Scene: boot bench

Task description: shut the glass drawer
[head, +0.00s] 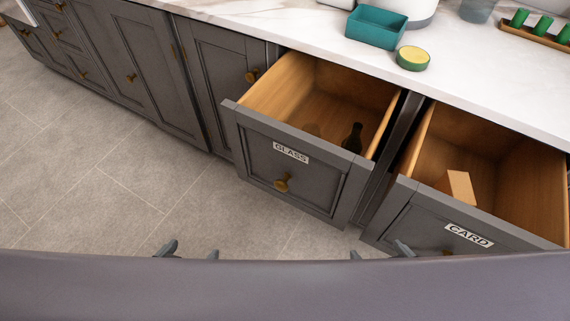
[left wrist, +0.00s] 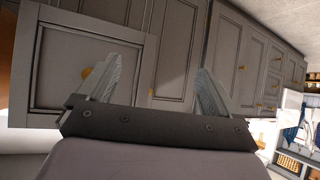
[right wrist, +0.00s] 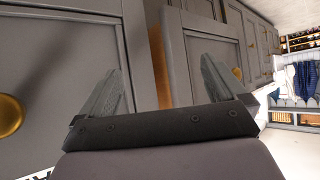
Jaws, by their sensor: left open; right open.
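The glass drawer (head: 290,165) is a grey drawer labelled GLASS, pulled well out, with a wooden inside and a brass knob (head: 282,183). A dark bottle (head: 353,138) and another dark item stand in it. My left gripper (head: 190,251) is open and empty, low in the head view, in front and left of the drawer. In the left wrist view its fingers (left wrist: 155,75) are spread before grey fronts, with a brass knob just behind the left finger. My right gripper (head: 380,251) is open and empty, in front of the gap between the two drawers; its fingers also show in the right wrist view (right wrist: 165,75).
The card drawer (head: 425,225), labelled CARD, is also open on the right and holds a cardboard piece (head: 460,187). The marble counter (head: 480,85) bears a teal bin (head: 376,27) and a round yellow-topped tin (head: 413,58). The tiled floor (head: 90,170) at left is clear.

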